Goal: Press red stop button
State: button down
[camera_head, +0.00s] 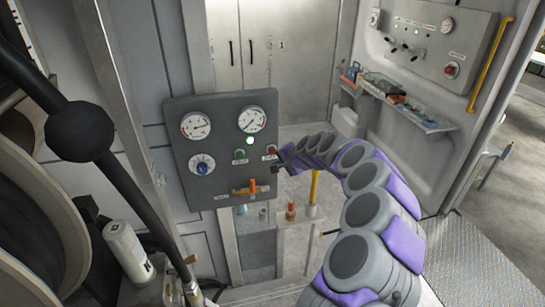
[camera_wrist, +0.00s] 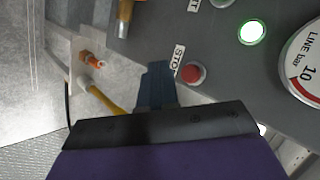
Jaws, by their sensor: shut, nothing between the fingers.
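The red stop button (camera_head: 271,150) is on the right side of a dark grey control panel (camera_head: 222,180), under the right gauge. In the wrist view the red button (camera_wrist: 193,73) shows next to a label reading STO, partly cut off. My gripper (camera_head: 281,163) is shut and empty, just right of and slightly below the button in the head view. In the wrist view my gripper's blue-grey fingers (camera_wrist: 157,82) are together, left of the button and apart from it in the picture. The depth gap to the panel is hard to tell.
The panel also has a green button (camera_head: 239,156), a lit green lamp (camera_head: 249,141), two gauges, a blue knob (camera_head: 203,165) and an orange lever (camera_head: 252,186). A shelf (camera_head: 400,108) with tools is at right.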

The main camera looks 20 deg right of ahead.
aim_at(272, 150)
jog(key=shift+w+b, duration=0.85)
jog(key=shift+w, duration=1)
dwell(0.8)
jog(key=shift+w+r, duration=0.15)
jog(key=shift+w, duration=0.25)
jog(key=shift+w, duration=0.45)
dwell(0.7)
jog(key=shift+s, duration=0.15)
jog(key=shift+s+p, duration=0.5)
jog(key=shift+s, duration=0.25)
